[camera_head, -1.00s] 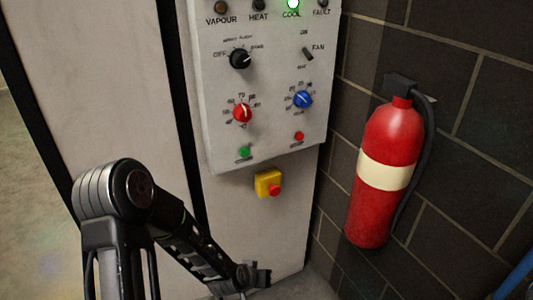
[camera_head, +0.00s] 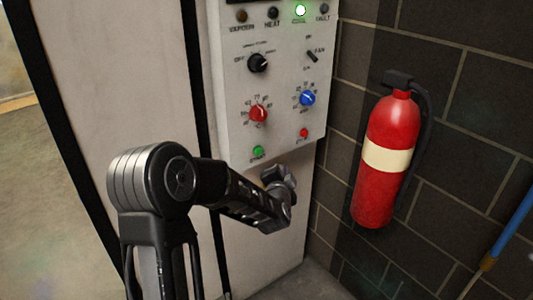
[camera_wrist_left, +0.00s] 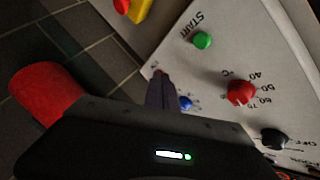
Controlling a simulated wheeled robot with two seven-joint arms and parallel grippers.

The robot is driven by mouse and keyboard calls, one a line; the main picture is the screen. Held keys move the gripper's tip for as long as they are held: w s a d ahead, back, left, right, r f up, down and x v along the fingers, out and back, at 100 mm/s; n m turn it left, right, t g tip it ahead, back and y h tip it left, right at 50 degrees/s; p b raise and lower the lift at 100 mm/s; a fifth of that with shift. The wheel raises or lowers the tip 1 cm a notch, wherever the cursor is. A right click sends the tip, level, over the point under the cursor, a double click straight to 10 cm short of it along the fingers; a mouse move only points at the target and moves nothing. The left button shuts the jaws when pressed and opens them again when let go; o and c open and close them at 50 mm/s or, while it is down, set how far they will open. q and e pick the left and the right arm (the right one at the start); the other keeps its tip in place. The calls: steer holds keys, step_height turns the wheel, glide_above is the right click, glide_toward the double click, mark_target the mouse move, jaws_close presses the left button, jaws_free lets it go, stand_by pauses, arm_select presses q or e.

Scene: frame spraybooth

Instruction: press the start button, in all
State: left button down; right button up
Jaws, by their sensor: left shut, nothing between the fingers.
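The green start button (camera_head: 258,151) sits at the lower left of the grey control panel (camera_head: 232,120). In the left wrist view the button (camera_wrist_left: 202,40) is uncovered, beside the label START. My left gripper (camera_head: 280,178) is in front of the booth wall, just below and right of the button in the head view. In the left wrist view its fingers (camera_wrist_left: 160,88) are together and empty, with their tips apart from the button in the picture. My right gripper is not in view.
A red button (camera_head: 304,133) is right of the green one, with red (camera_head: 258,113) and blue (camera_head: 307,98) knobs above. The yellow emergency-stop box (camera_wrist_left: 140,10) is hidden behind my left gripper in the head view. A fire extinguisher (camera_head: 388,185) hangs on the brick wall.

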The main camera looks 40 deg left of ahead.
mark_target(258, 150)
arm_select(q)
steer(key=shift+s, duration=0.15)
steer(key=shift+a, duration=0.15)
steer(key=w+a+b, duration=0.1)
steer(key=w+a, duration=0.1)
steer(key=a, duration=0.6)
steer(key=shift+w+b, duration=0.3)
steer(key=shift+b, duration=0.05)
steer(key=shift+a, duration=0.1)
steer(key=shift+w+a+b, duration=0.25)
steer(key=shift+a+b, duration=0.2)
steer(key=shift+a, duration=0.45)
stand_by(2.7)
steer(key=shift+d, duration=0.1)
steer(key=shift+s+d, duration=0.25)
steer(key=shift+d, duration=0.55)
